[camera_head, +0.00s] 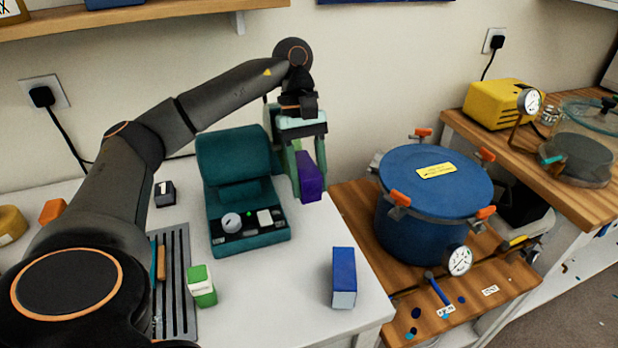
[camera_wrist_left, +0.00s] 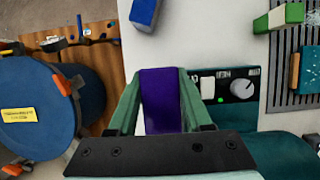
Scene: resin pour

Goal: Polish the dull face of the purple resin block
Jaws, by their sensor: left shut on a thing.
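The purple resin block (camera_head: 311,178) is held upright in my left gripper (camera_head: 304,170), whose pale green fingers are shut on it. It is above the white table near its back right edge, just right of the teal machine (camera_head: 240,165). In the left wrist view the purple block (camera_wrist_left: 161,100) fills the space between the fingers. I cannot tell which of its faces is dull. The teal machine has a raised back, a white knob, a white switch and a green light; it appears unoccupied. My right gripper is not in view.
A blue block (camera_head: 343,275) stands at the table's front right. A green-and-white block (camera_head: 201,286) sits by a grey slotted tray (camera_head: 178,255). A blue pressure pot (camera_head: 425,215) with orange clamps stands on the wooden bench to the right. The white tabletop between machine and blue block is clear.

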